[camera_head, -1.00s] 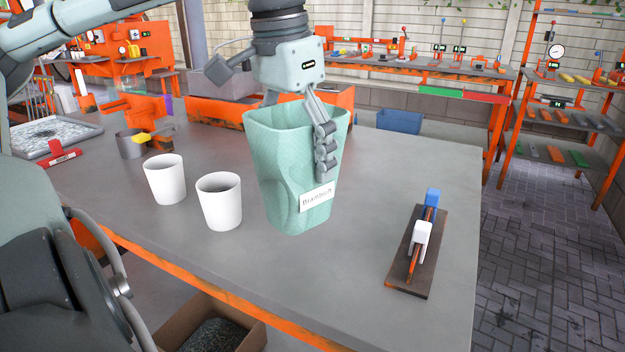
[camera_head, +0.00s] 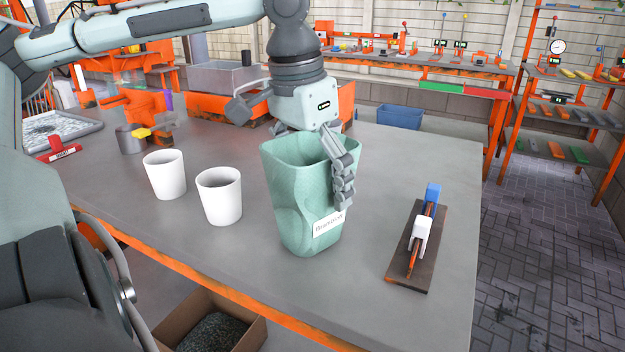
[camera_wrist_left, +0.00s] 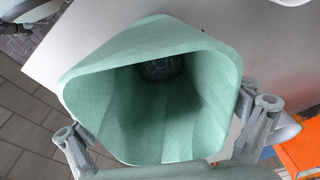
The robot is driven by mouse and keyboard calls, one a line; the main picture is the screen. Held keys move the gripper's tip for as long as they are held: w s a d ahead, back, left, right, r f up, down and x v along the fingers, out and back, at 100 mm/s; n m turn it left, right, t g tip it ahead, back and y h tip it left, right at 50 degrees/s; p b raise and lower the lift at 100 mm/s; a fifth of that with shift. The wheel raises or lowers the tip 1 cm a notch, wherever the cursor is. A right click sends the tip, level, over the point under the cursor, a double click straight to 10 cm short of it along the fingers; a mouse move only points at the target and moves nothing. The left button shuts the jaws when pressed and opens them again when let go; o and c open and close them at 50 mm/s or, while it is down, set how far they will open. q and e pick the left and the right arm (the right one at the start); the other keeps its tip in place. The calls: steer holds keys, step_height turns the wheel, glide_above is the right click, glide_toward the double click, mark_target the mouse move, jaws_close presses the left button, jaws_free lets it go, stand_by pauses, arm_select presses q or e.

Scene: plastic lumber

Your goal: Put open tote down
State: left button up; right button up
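The open tote (camera_head: 290,195) is a tall mint-green container with a pale name label on its front, its mouth facing up and slightly tilted. It is over the grey table (camera_head: 420,165), right of two white cups; I cannot tell whether its base touches the top. My left gripper (camera_head: 338,172) reaches down from above, with one finger against the tote's right outer side and the other hidden. In the left wrist view the tote (camera_wrist_left: 150,110) shows its dark inside, with gripper fingers (camera_wrist_left: 165,130) outside its wall on both sides. My right gripper is not in view.
White cups (camera_head: 165,175) (camera_head: 219,196) stand left of the tote. A brown board (camera_head: 412,250) with a blue and a white clamp piece lies to the right. Bare table lies between board and tote. The table's orange front edge (camera_head: 235,290) is close, with an open cardboard box (camera_head: 180,325) below.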

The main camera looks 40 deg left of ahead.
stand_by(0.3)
arm_select(q)
step_height(320, 180, up, 12)
steer(key=s, duration=0.1)
steer(key=shift+s, duration=0.4)
